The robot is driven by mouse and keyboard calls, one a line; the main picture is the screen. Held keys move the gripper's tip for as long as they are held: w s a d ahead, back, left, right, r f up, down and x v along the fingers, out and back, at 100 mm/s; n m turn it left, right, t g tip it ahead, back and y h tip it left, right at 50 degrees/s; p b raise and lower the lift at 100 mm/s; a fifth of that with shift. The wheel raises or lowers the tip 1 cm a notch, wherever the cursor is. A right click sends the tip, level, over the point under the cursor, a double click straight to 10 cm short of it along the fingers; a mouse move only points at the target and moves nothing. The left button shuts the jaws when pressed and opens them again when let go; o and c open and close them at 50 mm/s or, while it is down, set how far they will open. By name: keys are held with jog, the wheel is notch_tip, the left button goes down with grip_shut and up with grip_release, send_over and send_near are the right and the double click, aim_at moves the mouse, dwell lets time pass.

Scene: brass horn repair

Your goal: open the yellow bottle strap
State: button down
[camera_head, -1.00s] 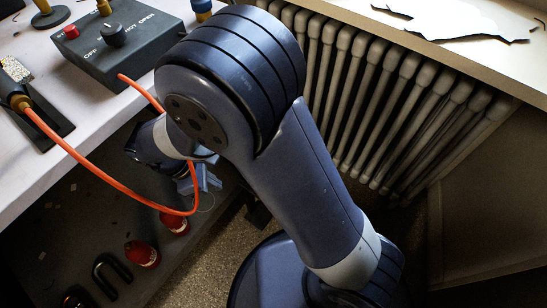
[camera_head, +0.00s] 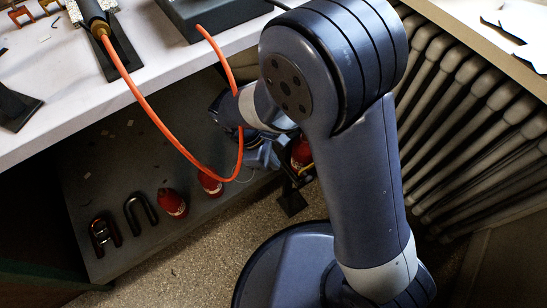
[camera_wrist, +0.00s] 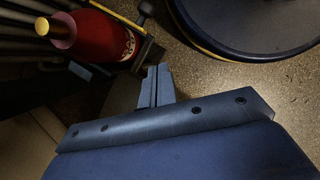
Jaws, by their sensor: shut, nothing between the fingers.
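A red bottle (camera_wrist: 100,38) with a yellow tip stands in a dark bracket (camera_wrist: 148,52) at the upper left of the wrist view. The yellow strap (camera_wrist: 117,14) runs across the bottle's side toward the bracket. In the head view the bottle (camera_head: 301,152) is partly hidden behind my arm, with a bit of yellow strap (camera_head: 306,169) on it. My gripper (camera_wrist: 158,72) is shut and empty, its fingertips just below and right of the bracket, apart from the strap. In the head view my gripper (camera_head: 264,156) is under the bench edge, left of the bottle.
A white workbench (camera_head: 150,80) spans the upper left, with an orange hose (camera_head: 160,125) hanging over its edge. Below, a dark shelf (camera_head: 130,170) holds red objects (camera_head: 172,203) and U-shaped pieces (camera_head: 141,212). A radiator (camera_head: 470,120) stands at right. Speckled floor (camera_head: 210,262) is open in front.

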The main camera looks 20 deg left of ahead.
jog(key=d+f+b, duration=0.3)
jog(key=d+f, duration=0.1)
jog(key=d, duration=0.2)
jog(key=shift+w+d+f, duration=0.2)
jog(key=shift+w+f, duration=0.05)
jog(key=shift+f, duration=0.15)
jog(key=shift+d, duration=0.1)
